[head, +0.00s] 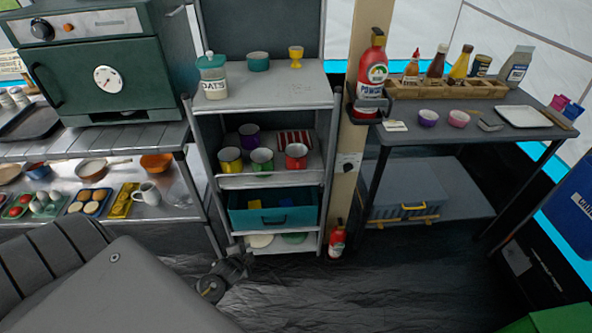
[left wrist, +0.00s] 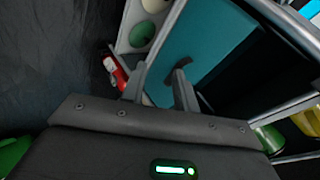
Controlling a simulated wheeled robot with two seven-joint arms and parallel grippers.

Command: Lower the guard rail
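The grey shelf rack (head: 328,180) stands in the middle of the head view. A pale bar (head: 270,181) runs across the front of its cup shelf, above the teal drawer (head: 240,217); it looks like the guard rail, but I cannot tell for sure. My left gripper (head: 238,265) is low in front of the rack, below the drawer's level. In the left wrist view its two fingers (left wrist: 160,85) are apart with nothing held between them. The teal drawer front (left wrist: 212,38) and its dark handle lie beyond the fingertips. My right gripper is out of view.
Several cups (head: 262,159) stand on the rack's middle shelf. A red extinguisher (head: 337,240) stands on the floor by the rack's right foot. An oven (head: 105,70) and trays are left; a dark table (head: 450,130) with bottles is right. The floor ahead is open.

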